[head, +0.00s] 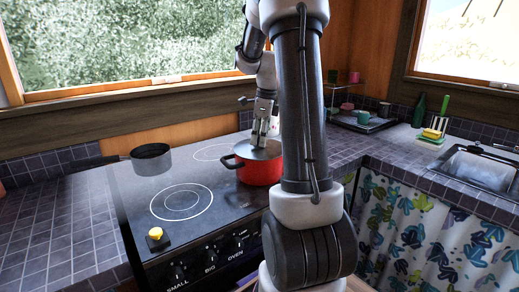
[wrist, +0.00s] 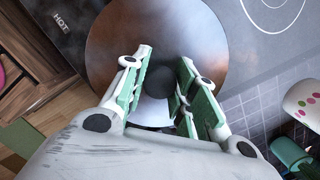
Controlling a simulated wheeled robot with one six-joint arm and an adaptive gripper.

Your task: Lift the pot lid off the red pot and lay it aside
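The red pot (head: 258,171) stands on the far right part of the stove. Its grey pot lid (head: 262,151) lies level on top of it. In the wrist view the round metallic lid (wrist: 111,42) fills the middle, with its dark knob (wrist: 160,79) at the centre. My gripper (head: 264,140) points down at the lid. In the wrist view my gripper (wrist: 163,62) has one finger on each side of the knob, close against it, and looks shut on it. The exact contact is hard to see. My arm hides the pot's right side in the head view.
A grey saucepan (head: 151,158) stands at the back left of the black stove (head: 214,207). A yellow-topped object (head: 156,237) is at the front left. The tiled counter (head: 35,222) on the left is bare. A tray with cups (head: 362,121) is at the back right, left of the sink (head: 476,169).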

